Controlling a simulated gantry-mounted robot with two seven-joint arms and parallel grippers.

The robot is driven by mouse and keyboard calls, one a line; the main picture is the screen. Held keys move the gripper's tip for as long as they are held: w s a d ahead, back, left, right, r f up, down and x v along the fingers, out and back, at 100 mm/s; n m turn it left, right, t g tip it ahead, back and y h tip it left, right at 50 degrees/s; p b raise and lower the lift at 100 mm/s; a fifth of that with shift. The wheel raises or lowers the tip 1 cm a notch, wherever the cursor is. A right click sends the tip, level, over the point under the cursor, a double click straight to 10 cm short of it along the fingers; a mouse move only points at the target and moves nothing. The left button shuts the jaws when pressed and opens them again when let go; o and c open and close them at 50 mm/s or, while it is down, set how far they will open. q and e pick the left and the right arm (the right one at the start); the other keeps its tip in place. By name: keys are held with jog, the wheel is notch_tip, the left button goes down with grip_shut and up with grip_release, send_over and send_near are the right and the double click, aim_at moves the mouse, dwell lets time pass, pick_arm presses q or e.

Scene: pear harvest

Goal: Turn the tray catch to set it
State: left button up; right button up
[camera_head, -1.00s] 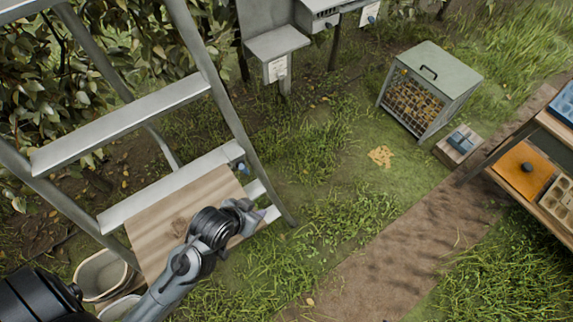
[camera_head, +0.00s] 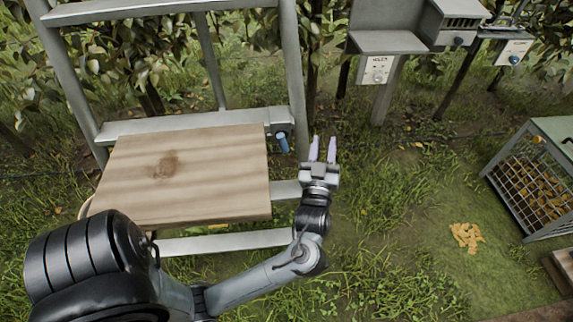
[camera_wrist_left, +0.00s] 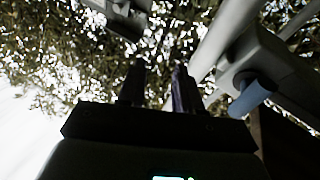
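The wooden tray (camera_head: 185,180) sits level on the metal ladder. The tray catch is a blue lever (camera_head: 282,141) on a grey mount by the tray's far right corner, hanging down and slightly tilted. My left gripper (camera_head: 323,150) is to the right of the catch, apart from it, with its two fingers pointing away and a clear gap between them. In the left wrist view the blue catch (camera_wrist_left: 250,97) shows to the right of the gripper fingers (camera_wrist_left: 158,90). My right gripper is out of view.
The ladder's right rail (camera_head: 296,80) stands between the catch and my left gripper. A mesh-fronted crate (camera_head: 535,180) stands on the far right.

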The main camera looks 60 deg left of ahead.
aim_at(285, 148)
pick_arm(q)
jog(key=s+f+n+g+y+b, duration=0.8)
jog(key=n+g+y+b, duration=0.25)
jog(key=g+b, duration=0.4)
jog(key=shift+g, duration=0.35)
jog(key=b+x, duration=0.2)
jog(key=x, duration=0.8)
jog(key=shift+w+r, duration=0.2)
jog(key=shift+w, duration=0.05)
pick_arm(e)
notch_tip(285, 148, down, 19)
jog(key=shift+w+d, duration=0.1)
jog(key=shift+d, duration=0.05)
pick_arm(q)
grip_shut()
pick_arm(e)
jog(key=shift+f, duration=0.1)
